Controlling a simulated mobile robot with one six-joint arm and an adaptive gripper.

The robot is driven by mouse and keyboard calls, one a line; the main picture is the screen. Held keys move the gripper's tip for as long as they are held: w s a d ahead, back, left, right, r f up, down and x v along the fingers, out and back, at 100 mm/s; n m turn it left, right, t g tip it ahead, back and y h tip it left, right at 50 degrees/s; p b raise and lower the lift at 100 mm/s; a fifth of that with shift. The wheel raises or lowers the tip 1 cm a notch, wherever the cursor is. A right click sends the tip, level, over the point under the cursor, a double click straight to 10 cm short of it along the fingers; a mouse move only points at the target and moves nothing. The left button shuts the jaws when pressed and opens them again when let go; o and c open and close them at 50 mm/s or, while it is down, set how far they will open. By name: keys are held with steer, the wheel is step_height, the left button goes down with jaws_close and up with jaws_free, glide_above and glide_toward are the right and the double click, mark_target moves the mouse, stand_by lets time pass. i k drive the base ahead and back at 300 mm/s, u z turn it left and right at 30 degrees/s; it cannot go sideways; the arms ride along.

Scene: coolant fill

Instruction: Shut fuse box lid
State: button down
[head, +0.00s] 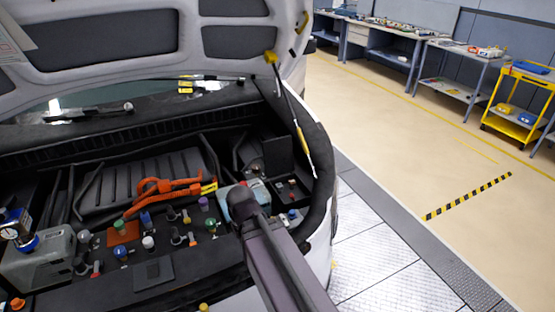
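The fuse box (293,190) sits at the right side of the engine bay in the head view, with small red and pale parts showing inside. Its dark square lid (278,157) stands open and upright at the back of the box. My arm reaches up from the bottom edge and ends in a dark rounded joint just left of and in front of the box. My gripper cannot be made out; it seems hidden behind that joint. I see no contact with the lid.
The raised hood (110,35) hangs above the bay. A hood strut (292,118) rises right of the lid. Orange cables (165,187) and several coloured caps lie to the left. A yellow cart (520,102) and workbenches stand across the clear floor.

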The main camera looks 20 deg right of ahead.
mark_target(279, 157)
steer(key=u, duration=0.1)
steer(key=k, duration=0.95)
steer(key=z, duration=1.35)
steer(key=i, duration=2.4)
steer(key=z, duration=0.05)
